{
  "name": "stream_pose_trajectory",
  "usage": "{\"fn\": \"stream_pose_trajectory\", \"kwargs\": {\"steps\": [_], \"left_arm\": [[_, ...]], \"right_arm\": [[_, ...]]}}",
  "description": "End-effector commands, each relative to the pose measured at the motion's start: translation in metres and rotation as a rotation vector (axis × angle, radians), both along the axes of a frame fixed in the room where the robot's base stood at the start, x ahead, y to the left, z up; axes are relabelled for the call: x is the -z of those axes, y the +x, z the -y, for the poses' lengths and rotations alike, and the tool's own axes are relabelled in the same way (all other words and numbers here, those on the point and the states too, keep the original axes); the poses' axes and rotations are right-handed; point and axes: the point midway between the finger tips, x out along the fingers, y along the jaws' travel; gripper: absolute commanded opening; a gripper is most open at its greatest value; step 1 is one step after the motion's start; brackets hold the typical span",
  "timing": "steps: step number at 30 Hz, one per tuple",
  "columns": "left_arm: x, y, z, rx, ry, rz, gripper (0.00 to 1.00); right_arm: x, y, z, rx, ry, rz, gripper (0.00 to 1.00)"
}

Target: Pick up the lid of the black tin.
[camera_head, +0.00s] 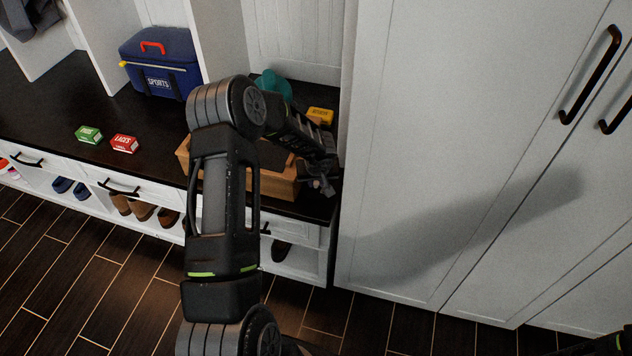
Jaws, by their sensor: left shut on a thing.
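My left arm reaches over the dark bench top. My left gripper (322,184) is at the bench's right end, just right of the wooden box and close to the tall white cabinet. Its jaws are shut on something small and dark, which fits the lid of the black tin. The lid's outline is too small and dark to make out. The tin itself cannot be told apart from the dark bench and the gripper. My right gripper is not in view.
A wooden box (277,184) stands behind my left arm. A yellow box (320,116) and a teal item (272,84) are behind it. A green box (89,135), a red box (124,144) and a blue sports bag (161,62) are left. A white cabinet (430,150) borders the right.

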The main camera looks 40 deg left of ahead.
Motion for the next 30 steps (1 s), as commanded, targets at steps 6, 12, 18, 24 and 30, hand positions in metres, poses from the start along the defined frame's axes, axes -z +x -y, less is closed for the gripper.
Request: {"fn": "stream_pose_trajectory", "kwargs": {"steps": [6,12,18,24,30], "left_arm": [[-0.014,-0.009,0.008,0.002,0.001,0.0,0.0],[-0.028,-0.028,0.026,0.004,0.001,0.0,0.0],[-0.045,-0.053,0.047,0.003,0.001,0.001,0.0],[-0.062,-0.076,0.069,0.004,0.0,0.001,0.0],[-0.074,-0.095,0.085,0.003,0.001,0.001,0.0]], "right_arm": [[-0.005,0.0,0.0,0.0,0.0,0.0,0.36],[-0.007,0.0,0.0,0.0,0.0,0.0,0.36],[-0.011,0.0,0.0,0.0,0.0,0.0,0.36],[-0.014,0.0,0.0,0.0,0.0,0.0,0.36],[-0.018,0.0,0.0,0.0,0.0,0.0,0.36]]}}
